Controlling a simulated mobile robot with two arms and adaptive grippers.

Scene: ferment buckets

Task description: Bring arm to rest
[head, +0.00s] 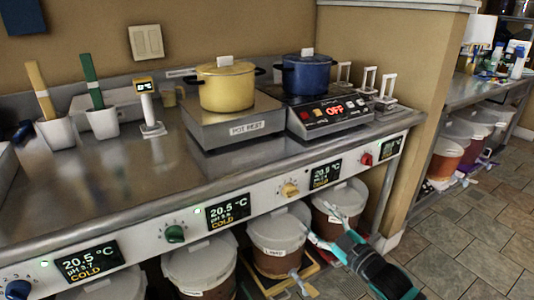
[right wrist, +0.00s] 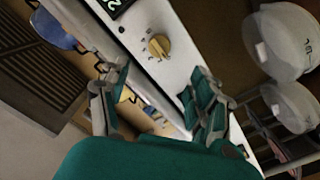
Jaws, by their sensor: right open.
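My right gripper (head: 323,226) reaches in from the lower right in the head view, low in front of the counter beside the lidded buckets. In the right wrist view its two fingers (right wrist: 160,88) are spread apart with nothing held between them. Beyond them is the white control panel with a yellow knob (right wrist: 158,46); the fingers look apart from the knob. The same yellow knob (head: 289,190) shows on the counter front in the head view. My left gripper is in neither view.
White-lidded buckets (head: 276,246) stand under the counter, close to my right gripper. On the steel counter (head: 110,175) are a yellow pot (head: 226,88) on a stand and a blue pot (head: 305,77) on a hot plate reading OFF. The tiled floor (head: 460,235) at right is clear.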

